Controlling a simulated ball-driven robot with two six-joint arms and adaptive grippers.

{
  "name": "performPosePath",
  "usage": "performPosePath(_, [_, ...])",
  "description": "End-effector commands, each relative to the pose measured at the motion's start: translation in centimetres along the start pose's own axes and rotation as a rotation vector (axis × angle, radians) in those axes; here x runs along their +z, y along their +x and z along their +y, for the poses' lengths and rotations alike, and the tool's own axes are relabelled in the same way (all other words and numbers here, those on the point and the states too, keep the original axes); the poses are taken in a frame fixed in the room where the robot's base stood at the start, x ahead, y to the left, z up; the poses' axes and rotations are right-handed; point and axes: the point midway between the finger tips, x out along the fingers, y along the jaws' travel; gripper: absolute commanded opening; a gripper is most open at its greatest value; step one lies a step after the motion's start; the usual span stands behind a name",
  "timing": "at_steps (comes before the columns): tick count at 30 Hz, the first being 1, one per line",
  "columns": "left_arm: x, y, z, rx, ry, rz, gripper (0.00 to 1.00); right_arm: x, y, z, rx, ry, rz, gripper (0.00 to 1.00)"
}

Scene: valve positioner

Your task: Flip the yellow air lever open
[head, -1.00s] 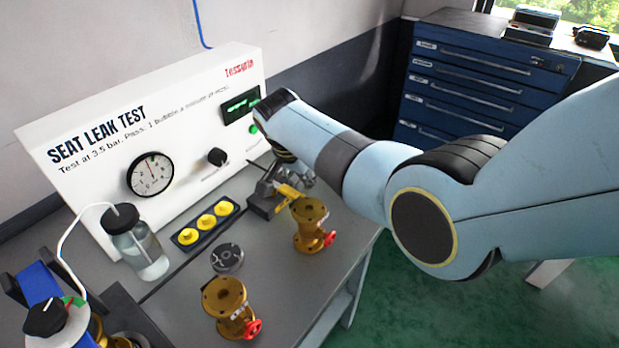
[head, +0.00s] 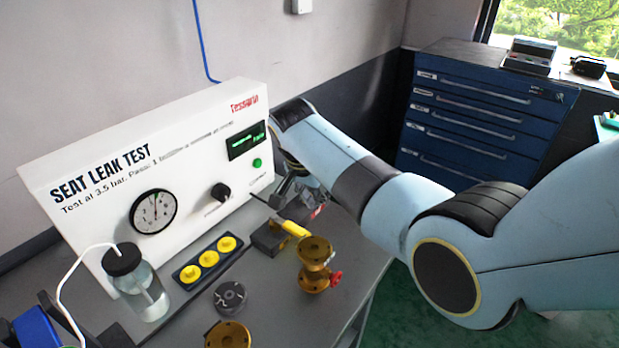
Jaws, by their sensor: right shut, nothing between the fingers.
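The yellow air lever (head: 295,229) sits on a dark block (head: 268,238) at the right end of the bench, in front of the test panel. It points to the right and slightly down in the picture. My right gripper (head: 303,200) is just behind and above the lever, apart from it as far as I can see. It is shut and empty; my forearm partly hides it. My left gripper is not in view.
A brass valve with a red handwheel (head: 316,262) stands close in front of the lever. The white test panel (head: 165,165) rises behind. A yellow-button strip (head: 208,258), a round dark part (head: 230,297) and a water bottle (head: 136,282) stand to the left.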

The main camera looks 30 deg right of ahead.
Motion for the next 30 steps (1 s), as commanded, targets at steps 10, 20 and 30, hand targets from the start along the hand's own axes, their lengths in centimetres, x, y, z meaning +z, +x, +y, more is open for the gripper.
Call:
performPosePath(10, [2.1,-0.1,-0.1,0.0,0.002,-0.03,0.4,0.1,-5.0,-0.1,0.001,-0.001,-0.001,0.0])
performPosePath(20, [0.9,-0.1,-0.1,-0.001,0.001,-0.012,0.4,0.1,-5.4,-0.1,0.002,-0.001,-0.001,0.0])
performPosePath(30, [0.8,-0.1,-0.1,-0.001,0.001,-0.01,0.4,0.3,-5.1,0.6,0.001,-0.015,-0.004,0.0])
